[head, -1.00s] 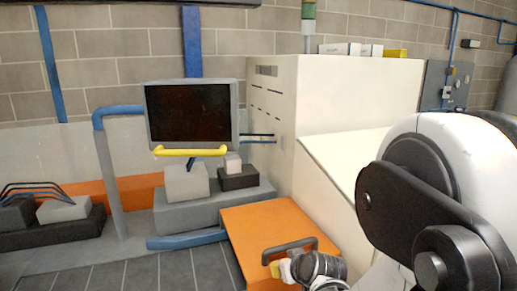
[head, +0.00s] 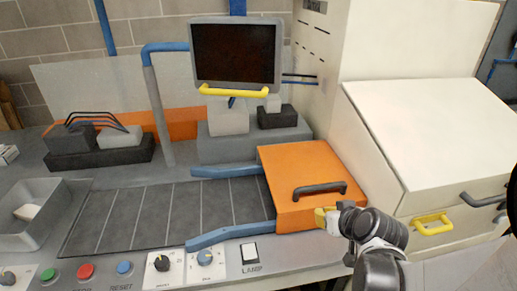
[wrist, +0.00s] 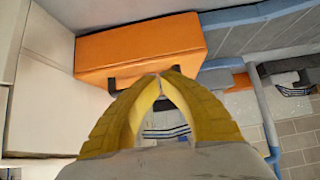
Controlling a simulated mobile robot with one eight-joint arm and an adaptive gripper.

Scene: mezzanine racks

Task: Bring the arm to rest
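My gripper (head: 320,217) has yellow fingers and sits in front of the orange box-shaped cover (head: 292,162), just below its dark handle (head: 320,190) in the head view. In the wrist view the curved yellow fingers of my gripper (wrist: 160,75) come together at their tips, with nothing seen between them. The dark handle (wrist: 112,86) shows behind the fingers and is partly hidden by them. Fingers and handle look apart in the head view, though contact is hard to judge. My arm reaches in from the lower right.
A white cabinet (head: 425,135) with a yellow handle (head: 432,224) stands on the right. A monitor (head: 236,55) rises behind the dark slatted bed (head: 160,215). Buttons and knobs line the front panel (head: 225,277). A grey bin (head: 62,212) is at the left.

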